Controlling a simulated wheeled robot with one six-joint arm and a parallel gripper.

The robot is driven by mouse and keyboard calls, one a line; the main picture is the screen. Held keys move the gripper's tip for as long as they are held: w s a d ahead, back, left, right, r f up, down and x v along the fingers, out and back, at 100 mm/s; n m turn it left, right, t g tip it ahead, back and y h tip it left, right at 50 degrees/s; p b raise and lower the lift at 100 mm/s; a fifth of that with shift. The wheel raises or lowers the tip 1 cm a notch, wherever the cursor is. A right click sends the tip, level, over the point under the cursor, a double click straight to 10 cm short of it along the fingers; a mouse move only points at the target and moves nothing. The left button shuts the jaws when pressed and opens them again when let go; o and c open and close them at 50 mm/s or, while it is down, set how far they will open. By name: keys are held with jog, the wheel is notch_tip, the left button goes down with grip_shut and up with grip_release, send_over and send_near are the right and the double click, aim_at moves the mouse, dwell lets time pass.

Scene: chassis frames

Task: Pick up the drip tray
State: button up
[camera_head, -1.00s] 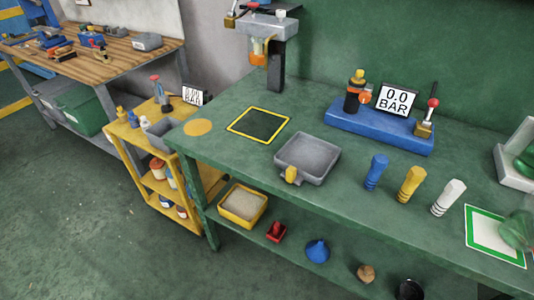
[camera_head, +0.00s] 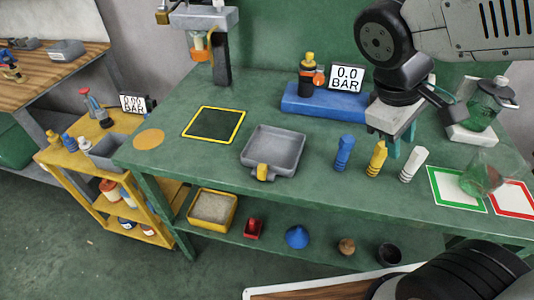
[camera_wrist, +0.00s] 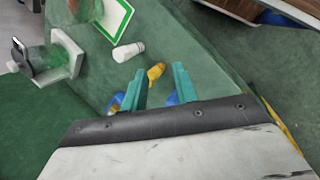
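The drip tray (camera_head: 282,141) is a grey square shallow tray with a yellow tab at its front edge. It sits flat on the green bench top (camera_head: 200,163), left of the coloured bottles. My gripper (camera_head: 396,146) is above the bench, right of the tray and over the bottles, pointing down. In the wrist view my gripper (camera_wrist: 158,88) shows two teal fingers held apart with nothing gripped. The drip tray cannot be made out in the wrist view.
A blue base (camera_head: 325,106) with a gauge stands behind. A yellow-bordered black square (camera_head: 214,124) lies left of the tray. Glassware (camera_head: 486,172) stands at right.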

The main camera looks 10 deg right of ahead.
jog(key=w+a+f+n+t+h, duration=0.1)
jog(key=w+a+f+n+h, duration=0.1)
jog(key=w+a+n+h, duration=0.3)
jog(key=n+t+y, duration=0.4)
jog(key=n+t, duration=0.7)
jog(key=n, duration=0.8)
send_near(247, 145)
jog(key=x, duration=0.3)
jog(key=shift+r, duration=0.25)
jog(key=shift+w+a+f+n, duration=0.1)
jog(key=shift+w+f+n, duration=0.1)
jog(key=shift+n, duration=0.1)
jog(key=x, duration=0.7)
jog(key=shift+d+f, duration=0.2)
grip_shut()
